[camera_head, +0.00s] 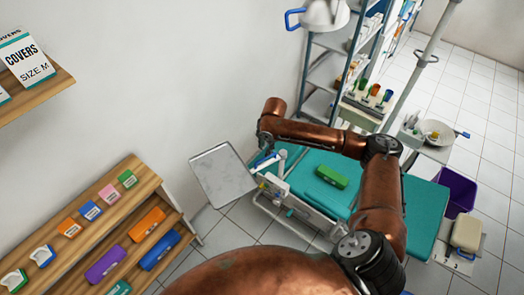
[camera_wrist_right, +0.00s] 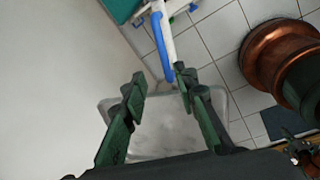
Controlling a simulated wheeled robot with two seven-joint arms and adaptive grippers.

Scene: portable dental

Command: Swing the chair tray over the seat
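The chair tray (camera_head: 222,176), a grey metal plate, sticks out to the left of the teal seat (camera_head: 312,163), over the floor by the wall. It also shows beyond the fingers in the right wrist view (camera_wrist_right: 165,140). A white arm with a blue handle (camera_wrist_right: 159,48) lies between tray and seat. My right gripper (camera_head: 264,150) points down near the blue handle, by the tray's right side. In the wrist view its green-black fingers (camera_wrist_right: 161,90) are apart with nothing between them; whether they touch anything is unclear. My left gripper is out of view.
A green case (camera_head: 332,177) lies on the seat. A wooden shelf (camera_head: 165,208) with colored boxes stands at left, close to the tray. A shelf rack (camera_head: 338,65) stands behind the chair, and a purple bin (camera_head: 457,192) stands at right.

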